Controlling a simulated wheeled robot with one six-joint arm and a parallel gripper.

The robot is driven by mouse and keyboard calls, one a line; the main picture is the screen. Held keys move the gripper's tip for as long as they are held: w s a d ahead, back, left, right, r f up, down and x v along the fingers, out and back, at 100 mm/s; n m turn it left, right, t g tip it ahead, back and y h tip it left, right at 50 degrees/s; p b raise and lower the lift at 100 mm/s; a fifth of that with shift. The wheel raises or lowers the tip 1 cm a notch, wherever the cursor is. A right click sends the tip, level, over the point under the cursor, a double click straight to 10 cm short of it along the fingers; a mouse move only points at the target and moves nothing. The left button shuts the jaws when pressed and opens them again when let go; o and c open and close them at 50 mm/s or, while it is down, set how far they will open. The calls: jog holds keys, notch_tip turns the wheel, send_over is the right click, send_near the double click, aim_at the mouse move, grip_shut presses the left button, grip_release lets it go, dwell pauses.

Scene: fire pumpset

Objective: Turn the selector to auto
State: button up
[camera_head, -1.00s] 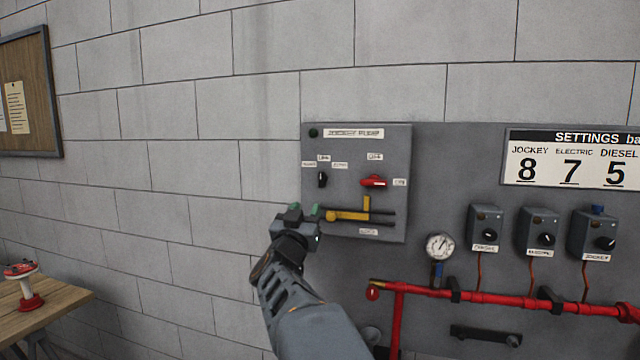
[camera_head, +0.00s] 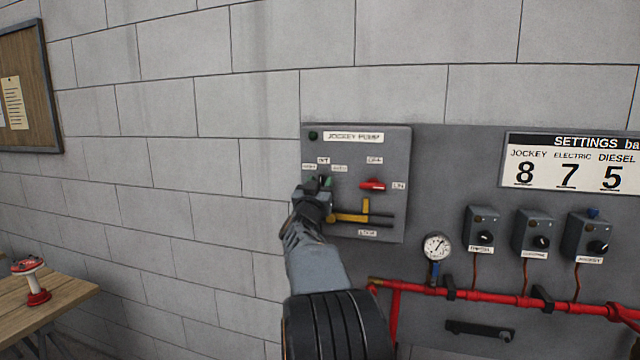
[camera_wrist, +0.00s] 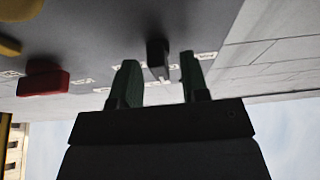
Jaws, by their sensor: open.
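The black selector knob (camera_wrist: 158,56) is on the grey jockey pump panel (camera_head: 345,150), among small white labels. In the wrist view it sits between the two green fingertips of my gripper (camera_wrist: 158,80), beyond their tips or level with them; I cannot tell which. The fingers are open, with a gap on both sides of the knob. In the head view my gripper (camera_head: 318,184) covers most of the selector, so its pointing direction is hidden there. The label texts around it are too small to read surely.
A red switch (camera_head: 373,184) is right of the selector, and a yellow lever (camera_head: 350,217) is below it. A gauge (camera_head: 437,247), several small control boxes (camera_head: 481,228) and a red pipe (camera_head: 480,298) are further right.

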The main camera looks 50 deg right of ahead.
jog(key=shift+c, duration=0.2)
grip_shut()
jog(key=shift+m, duration=0.3)
jog(key=shift+m+g+h+b, duration=0.1)
jog(key=shift+m+g, duration=0.95)
jog(key=shift+m, duration=0.95)
jog(key=shift+m+g+h+b, duration=0.15)
jog(key=shift+m+g, duration=0.85)
jog(key=shift+m, duration=1)
jog(key=shift+m+g+h+b, duration=0.1)
jog(key=shift+m+g, duration=0.95)
jog(key=shift+m, duration=0.95)
